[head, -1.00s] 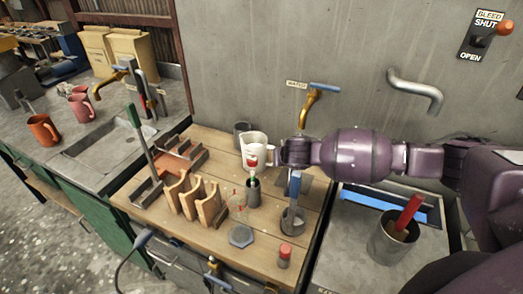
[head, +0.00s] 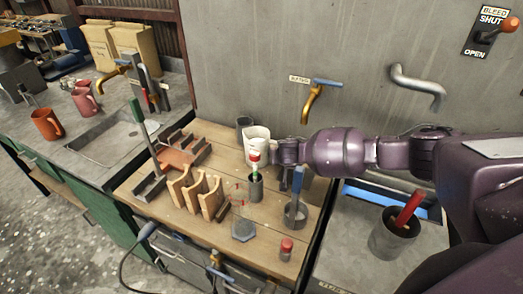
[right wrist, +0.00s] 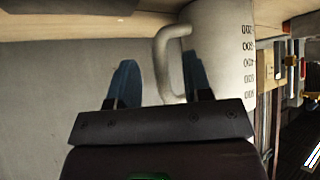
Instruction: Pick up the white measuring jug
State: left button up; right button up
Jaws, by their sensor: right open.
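My left gripper is not in view.
A dark cup (head: 256,188) with a green and red tool stands just in front of the jug. A grey pot (head: 295,213) with a blue-handled tool is front right. A wooden rack (head: 180,193) is left; a brass tap (head: 312,102) is above right.

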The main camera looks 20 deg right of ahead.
jog(key=shift+x, duration=1)
jog(key=shift+c, duration=0.3)
grip_shut()
jog(key=shift+s, duration=0.1)
jog(key=shift+r, duration=0.15)
